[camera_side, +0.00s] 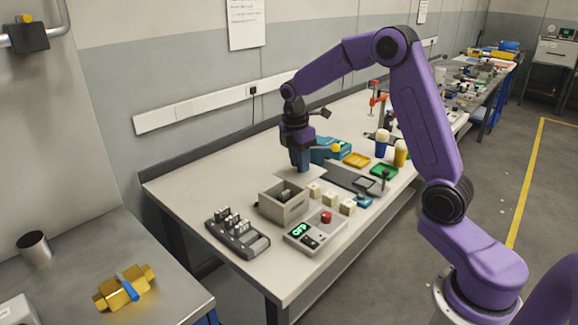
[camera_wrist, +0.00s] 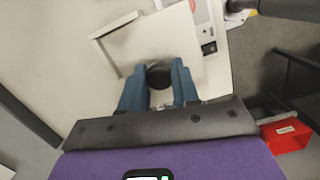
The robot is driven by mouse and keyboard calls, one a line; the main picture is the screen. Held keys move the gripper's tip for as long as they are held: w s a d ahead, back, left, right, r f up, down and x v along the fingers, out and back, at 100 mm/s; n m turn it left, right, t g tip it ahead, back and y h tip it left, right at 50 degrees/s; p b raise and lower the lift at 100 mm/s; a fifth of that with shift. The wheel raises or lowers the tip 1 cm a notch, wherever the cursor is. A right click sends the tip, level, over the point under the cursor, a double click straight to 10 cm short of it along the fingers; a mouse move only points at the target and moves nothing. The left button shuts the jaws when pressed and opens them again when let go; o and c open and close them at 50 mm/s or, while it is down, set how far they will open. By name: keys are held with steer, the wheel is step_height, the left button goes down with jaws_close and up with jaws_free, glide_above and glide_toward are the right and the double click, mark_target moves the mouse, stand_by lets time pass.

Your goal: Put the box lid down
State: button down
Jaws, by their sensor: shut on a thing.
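My gripper (camera_side: 300,162) points down over the bench, just behind and above the grey box (camera_side: 270,209). In the wrist view, the blue fingers of my gripper (camera_wrist: 158,88) are closed on the black knob (camera_wrist: 158,72) of the box lid (camera_wrist: 160,38). The lid is a flat, pale square panel. In the side view it is a thin pale sheet under the fingers and hard to pick out from the bench. The box is open on top, with something dark inside. I cannot tell whether the lid touches anything beneath it.
A control box with a red button (camera_side: 327,217) stands right of the grey box, near several pale cubes (camera_side: 331,197). A dark rack (camera_side: 237,234) stands front left. Yellow (camera_side: 356,160) and green (camera_side: 383,171) trays lie right.

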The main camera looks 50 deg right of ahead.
steer(key=s+a+r, duration=0.1)
steer(key=s+r, duration=0.2)
steer(key=s, duration=0.4)
steer(key=s+a+f+n+t+y, duration=0.1)
steer(key=s+a+f+n, duration=0.3)
steer(key=s+a+n, duration=0.4)
steer(key=s+a+f+n+t, duration=0.1)
steer(key=s+a+f+n, duration=0.25)
steer(key=s+n, duration=0.5)
steer(key=shift+n, duration=0.65)
steer(key=w+a+f, duration=0.1)
steer(key=w+f, duration=0.2)
steer(key=w, duration=0.2)
steer(key=w+a+f, duration=0.1)
steer(key=w+f, duration=0.2)
steer(key=w, duration=0.2)
steer(key=w+a+f, duration=0.1)
steer(key=w+f, duration=0.2)
steer(key=w, duration=0.2)
steer(key=shift+f, duration=0.1)
steer(key=shift+w+f, duration=0.15)
steer(key=shift+f, duration=0.75)
steer(key=shift+w+f, duration=0.1)
steer(key=shift+f, duration=0.75)
steer(key=shift+f, duration=0.1)
steer(key=c, duration=0.8)
jaws_free()
